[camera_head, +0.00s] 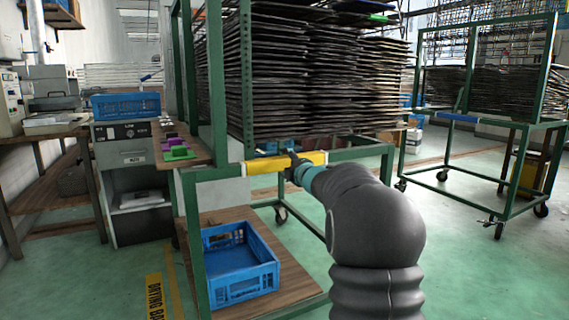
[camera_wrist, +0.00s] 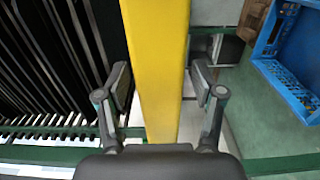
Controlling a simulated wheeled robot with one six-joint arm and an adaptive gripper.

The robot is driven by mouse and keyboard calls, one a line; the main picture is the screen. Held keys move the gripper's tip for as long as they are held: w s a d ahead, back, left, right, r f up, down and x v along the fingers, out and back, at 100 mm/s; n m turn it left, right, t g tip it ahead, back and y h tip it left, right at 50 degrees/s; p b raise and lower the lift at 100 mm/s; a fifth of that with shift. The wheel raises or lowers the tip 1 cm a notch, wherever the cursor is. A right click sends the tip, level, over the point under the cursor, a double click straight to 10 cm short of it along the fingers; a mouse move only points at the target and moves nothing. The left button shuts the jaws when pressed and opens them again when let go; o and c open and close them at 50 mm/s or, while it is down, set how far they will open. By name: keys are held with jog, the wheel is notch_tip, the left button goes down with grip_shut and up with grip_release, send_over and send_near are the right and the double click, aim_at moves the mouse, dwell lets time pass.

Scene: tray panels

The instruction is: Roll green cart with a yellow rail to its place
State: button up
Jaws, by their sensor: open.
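The green cart (camera_head: 360,152) stands in the middle of the head view, with a tall stack of dark tray panels (camera_head: 310,75) on it. Its yellow rail (camera_head: 255,166) runs along the near edge; my arm and gripper cover part of it. My gripper (camera_head: 293,166) is at this rail. In the wrist view the rail (camera_wrist: 158,50) runs lengthwise between the two spread fingers of my gripper (camera_wrist: 160,82). A gap shows on each side, so the gripper is open around the rail and not clamped on it.
A second green cart (camera_head: 509,175) with a blue rail (camera_head: 456,117) and panels stands at the right. A blue crate (camera_head: 240,285) sits on a low wooden board at the near left. A cabinet (camera_head: 131,190) stands at the left. Green floor (camera_head: 455,270) is clear at the right front.

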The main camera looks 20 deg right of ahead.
jog(key=shift+w, duration=0.3)
grip_shut()
jog(key=shift+a, duration=0.1)
